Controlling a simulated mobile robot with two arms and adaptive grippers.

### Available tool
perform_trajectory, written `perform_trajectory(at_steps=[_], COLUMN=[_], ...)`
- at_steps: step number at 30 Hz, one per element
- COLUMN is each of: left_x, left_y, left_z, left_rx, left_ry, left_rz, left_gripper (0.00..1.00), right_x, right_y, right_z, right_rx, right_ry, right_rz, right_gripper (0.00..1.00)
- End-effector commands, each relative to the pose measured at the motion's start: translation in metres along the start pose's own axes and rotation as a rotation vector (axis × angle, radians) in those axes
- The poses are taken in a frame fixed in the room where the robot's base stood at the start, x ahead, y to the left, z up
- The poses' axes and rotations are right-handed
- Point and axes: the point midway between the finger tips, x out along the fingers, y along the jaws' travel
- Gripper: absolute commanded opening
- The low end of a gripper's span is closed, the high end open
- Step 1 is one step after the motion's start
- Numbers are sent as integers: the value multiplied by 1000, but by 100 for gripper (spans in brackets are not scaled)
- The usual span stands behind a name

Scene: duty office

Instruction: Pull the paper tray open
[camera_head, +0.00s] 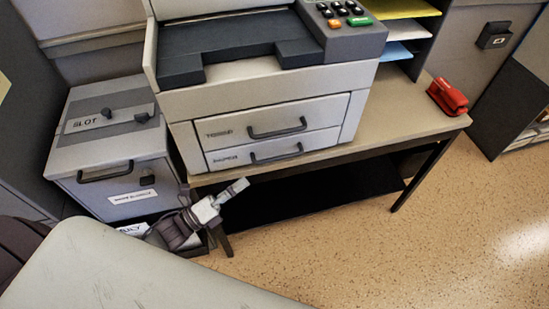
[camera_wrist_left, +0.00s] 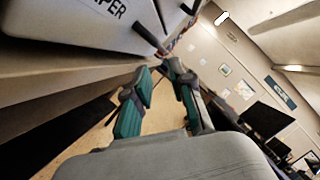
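The paper tray (camera_head: 283,153) is the lower, light grey drawer of the copier, labelled PAPER, with a dark bar handle (camera_head: 276,153). It looks shut, its front level with the drawer above. In the left wrist view the tray front (camera_wrist_left: 75,18) is at upper left, with part of its handle (camera_wrist_left: 148,37) beyond the fingers. My left gripper (camera_head: 234,192) is below and left of the handle in the head view, apart from it. In the left wrist view the gripper (camera_wrist_left: 157,76) is open, with nothing between its fingers. My right gripper is not in view.
The toner drawer (camera_head: 262,127) with its own handle sits directly above. The copier stands on a table (camera_head: 408,108) with a red stapler (camera_head: 447,96) at right. A grey box labelled SLOT (camera_head: 108,150) stands close at left. The floor (camera_head: 400,250) in front is clear.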

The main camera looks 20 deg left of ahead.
Motion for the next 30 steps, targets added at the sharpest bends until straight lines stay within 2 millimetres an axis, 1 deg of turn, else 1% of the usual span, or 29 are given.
perform_trajectory(at_steps=[1, 3, 6, 12, 16, 21, 30], left_x=[10, 24, 47, 88, 107, 120, 123], left_y=[-2, -2, -2, -1, 0, 1, 2], left_z=[2, 2, 2, 2, 1, 0, 0], left_rx=[0, 0, -1, -3, -3, -4, -4], left_ry=[-2, -3, -2, -3, -2, -1, -1], left_rz=[-2, -3, -2, 0, 2, 4, 5], left_gripper=[23, 23, 23, 23, 23, 23, 23], right_x=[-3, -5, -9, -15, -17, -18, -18], right_y=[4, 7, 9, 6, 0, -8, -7], right_z=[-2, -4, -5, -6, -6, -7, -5], right_rx=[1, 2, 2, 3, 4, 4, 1], right_ry=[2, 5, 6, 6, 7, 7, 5], right_rz=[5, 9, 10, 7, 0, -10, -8], right_gripper=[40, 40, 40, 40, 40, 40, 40])
